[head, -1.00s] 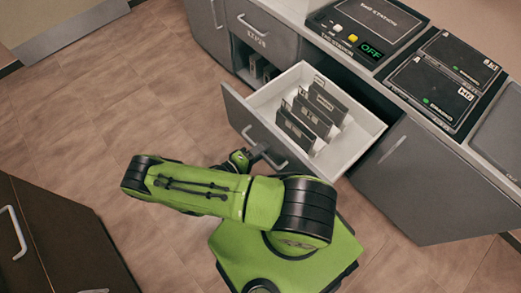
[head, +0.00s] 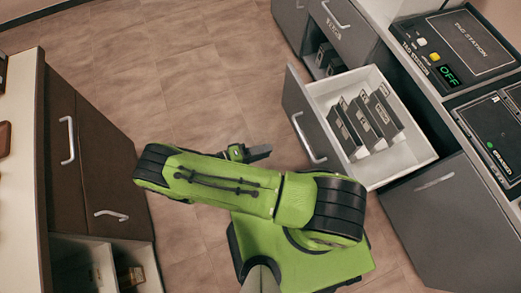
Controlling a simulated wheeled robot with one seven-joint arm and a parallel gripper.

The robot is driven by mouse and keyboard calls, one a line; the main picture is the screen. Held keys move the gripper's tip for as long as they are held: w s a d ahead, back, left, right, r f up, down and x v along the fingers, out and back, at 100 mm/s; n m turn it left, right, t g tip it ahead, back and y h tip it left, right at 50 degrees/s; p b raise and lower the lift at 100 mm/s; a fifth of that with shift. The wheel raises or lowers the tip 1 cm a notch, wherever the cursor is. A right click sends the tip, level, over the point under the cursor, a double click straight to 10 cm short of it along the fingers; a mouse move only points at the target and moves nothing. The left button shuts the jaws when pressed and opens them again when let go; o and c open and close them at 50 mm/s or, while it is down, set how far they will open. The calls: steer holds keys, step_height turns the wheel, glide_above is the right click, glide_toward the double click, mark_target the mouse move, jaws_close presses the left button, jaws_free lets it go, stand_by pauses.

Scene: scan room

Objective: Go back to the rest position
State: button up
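My green arm reaches left across the head view, and my gripper (head: 262,152) points right from its far end. The gripper is small and partly hidden by the arm, so I cannot see whether its fingers are apart. I see nothing held in it. Its tip is a short way left of the handle (head: 307,140) of an open drawer (head: 420,148) and looks apart from it. The drawer holds several dark upright cartridges (head: 365,125).
A grey counter at right carries a tag station reading OFF (head: 462,45) and a black unit (head: 495,125). A brown cabinet (head: 95,150) with handles and open shelves stands at left. Tiled floor (head: 180,75) lies free between them.

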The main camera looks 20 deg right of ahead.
steer(key=shift+a, duration=0.25)
stand_by(0.3)
steer(key=w+d+r+m+g+y, duration=0.15)
steer(key=r+y, duration=0.35)
steer(key=r, duration=0.5)
steer(key=w+r+m+g+y, duration=0.1)
steer(key=w+r+y, duration=0.3)
steer(key=r, duration=0.6)
steer(key=s+d+r+n+t+y, duration=0.1)
steer(key=s+d+r+t+y, duration=0.15)
steer(key=s+r, duration=0.45)
steer(key=s+d+r+t+y, duration=0.2)
steer(key=s+r+t+y, duration=0.2)
steer(key=s+r, duration=0.3)
step_height(320, 180, up, 14)
steer(key=p, duration=1.2)
steer(key=shift+w+f, duration=0.2)
steer(key=shift+f, duration=0.05)
